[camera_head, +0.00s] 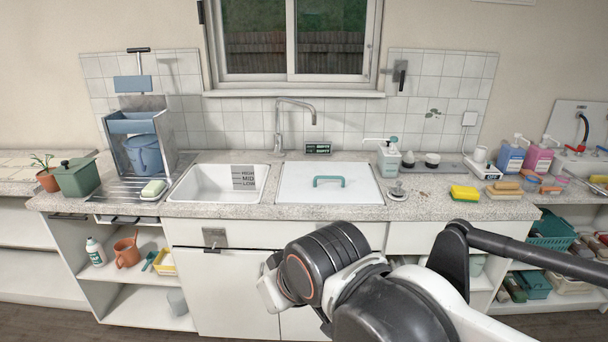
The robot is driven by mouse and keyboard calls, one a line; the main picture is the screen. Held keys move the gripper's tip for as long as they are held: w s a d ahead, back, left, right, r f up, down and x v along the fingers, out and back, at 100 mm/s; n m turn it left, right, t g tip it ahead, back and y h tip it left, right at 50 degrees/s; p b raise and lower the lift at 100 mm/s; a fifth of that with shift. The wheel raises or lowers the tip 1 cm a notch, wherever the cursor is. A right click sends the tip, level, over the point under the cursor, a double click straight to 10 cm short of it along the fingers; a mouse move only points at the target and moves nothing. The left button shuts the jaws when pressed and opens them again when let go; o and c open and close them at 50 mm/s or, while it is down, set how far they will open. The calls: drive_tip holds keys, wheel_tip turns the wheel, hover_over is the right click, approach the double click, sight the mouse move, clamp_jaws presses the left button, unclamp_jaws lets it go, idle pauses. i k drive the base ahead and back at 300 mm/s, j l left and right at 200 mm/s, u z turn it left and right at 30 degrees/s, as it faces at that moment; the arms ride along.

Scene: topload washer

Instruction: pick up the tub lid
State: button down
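The tub lid (300,194) is a flat white panel with a teal bar handle (328,181) at its middle. It lies flat in the counter, directly right of the open white sink basin (205,186), and covers whatever is beneath it. My arm reaches in from the lower right, with its dark and white joints in front of the cabinet, below and in front of the lid. My gripper's fingers do not show, and nothing of mine touches the lid or its handle.
A metal faucet (283,122) rises behind the basin and lid. Right of the lid are a round metal drain piece (397,192), a soap dispenser (388,160) and a yellow sponge (464,193). A soap bar (153,190) lies left of the basin. The space above the lid is clear.

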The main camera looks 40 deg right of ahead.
sight(302, 182)
drive_tip(key=z, duration=0.4)
drive_tip(key=i+l+z, duration=0.1)
drive_tip(key=z, duration=0.7)
drive_tip(key=i+z, duration=0.1)
drive_tip(key=z, duration=0.3)
drive_tip(key=i+l, duration=0.1)
drive_tip(key=i, duration=0.45)
drive_tip(key=i+l, duration=0.1)
drive_tip(key=i, duration=0.45)
drive_tip(key=l+z, duration=0.05)
